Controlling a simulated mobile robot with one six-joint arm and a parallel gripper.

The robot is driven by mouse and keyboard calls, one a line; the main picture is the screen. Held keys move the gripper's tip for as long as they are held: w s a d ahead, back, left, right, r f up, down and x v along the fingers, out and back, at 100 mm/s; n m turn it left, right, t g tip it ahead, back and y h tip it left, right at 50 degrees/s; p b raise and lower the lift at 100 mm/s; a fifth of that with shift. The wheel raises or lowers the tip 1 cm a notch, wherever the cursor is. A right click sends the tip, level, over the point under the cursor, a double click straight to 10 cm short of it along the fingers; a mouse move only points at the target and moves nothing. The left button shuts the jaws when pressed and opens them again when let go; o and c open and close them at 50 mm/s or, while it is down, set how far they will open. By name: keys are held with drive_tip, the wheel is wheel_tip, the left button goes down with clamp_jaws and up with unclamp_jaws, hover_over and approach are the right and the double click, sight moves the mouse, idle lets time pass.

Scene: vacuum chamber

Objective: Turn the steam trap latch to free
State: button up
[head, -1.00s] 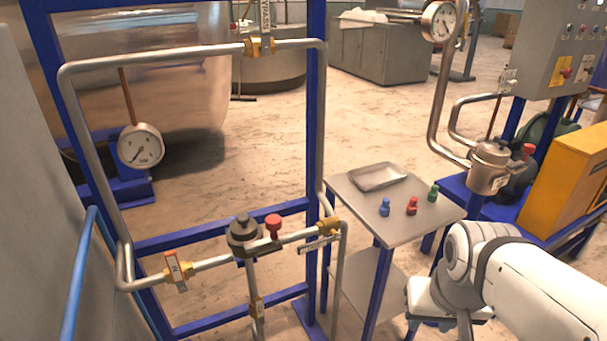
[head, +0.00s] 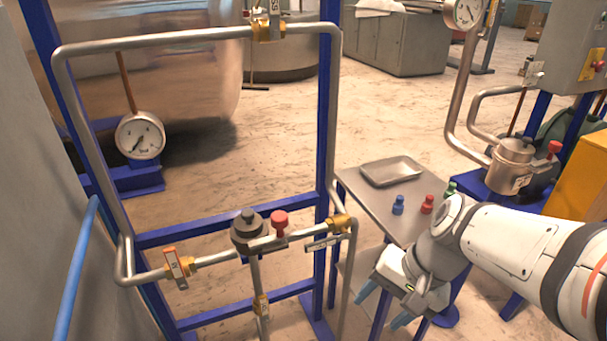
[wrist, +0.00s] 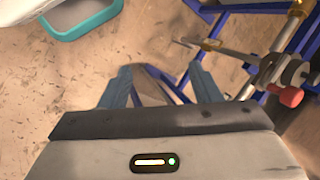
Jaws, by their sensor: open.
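A dark round fitting with a black cap (head: 249,230), which looks like the steam trap, sits on the lower pipe of the blue frame. A lever with a red knob (head: 280,222) extends from it to the right. The red knob also shows in the wrist view (wrist: 287,96), at the right edge. My gripper (head: 384,306) is to the right of the frame and lower, apart from the knob. Its blue-grey fingers are spread and empty, also seen in the wrist view (wrist: 160,75). I cannot read any latch marking.
A side table (head: 360,190) with a tray (head: 391,171) and small blue (head: 398,205), red (head: 427,204) and green pieces stands behind my arm. A tagged valve (head: 177,267) is on the left pipe. A metal pot with another red knob (head: 555,148) stands at right.

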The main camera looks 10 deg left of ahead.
drive_tip(key=w+a+f+m+g+y+b, duration=0.1)
drive_tip(key=w+a+m+y, duration=0.25)
drive_tip(key=a, duration=0.35)
drive_tip(key=m+t+y+b, duration=0.3)
drive_tip(key=m+t+y, duration=0.2)
drive_tip(key=m+y, duration=0.65)
approach(272, 215)
drive_tip(key=a+h, duration=0.1)
drive_tip(key=a+r+m, duration=0.1)
drive_tip(key=shift+w+a+r+m+h, duration=0.1)
drive_tip(key=shift+w+a+m+h, duration=0.2)
drive_tip(key=shift+h, duration=0.1)
drive_tip(key=x, duration=0.7)
drive_tip(key=shift+a, duration=0.15)
drive_tip(key=shift+c, duration=0.6)
